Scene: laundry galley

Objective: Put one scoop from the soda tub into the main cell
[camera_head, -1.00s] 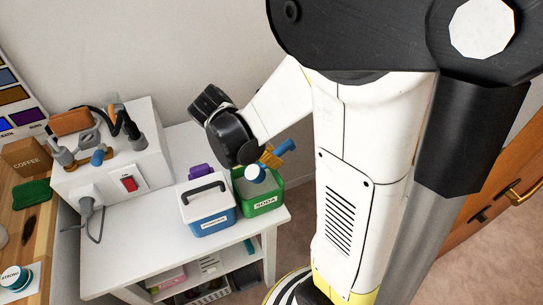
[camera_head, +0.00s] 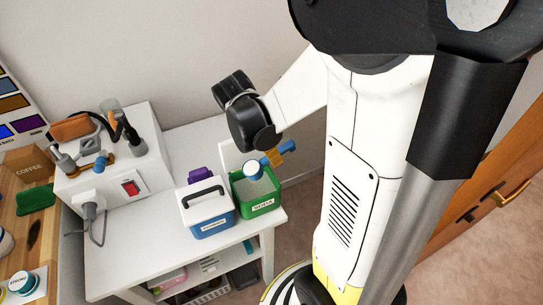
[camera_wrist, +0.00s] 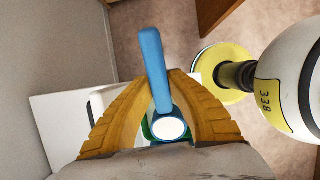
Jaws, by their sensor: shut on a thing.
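My gripper (camera_head: 274,156) has yellow fingers shut on the handle of a blue scoop (camera_head: 252,170). In the wrist view the blue handle (camera_wrist: 153,60) stands between the fingers, and the round bowl (camera_wrist: 170,128) looks white inside, as if filled. The scoop is above the open green soda tub (camera_head: 263,208), labelled SODA, apart from it by a small gap. Pale powder shows inside the tub. In the wrist view the tub is mostly hidden behind the bowl and fingers. I cannot pick out the main cell.
A blue box with a white handled lid (camera_head: 206,211) stands left of the tub, close beside it. A white unit (camera_head: 113,165) with a red switch (camera_head: 131,188) is further left. The white table (camera_head: 150,245) is clear at its front.

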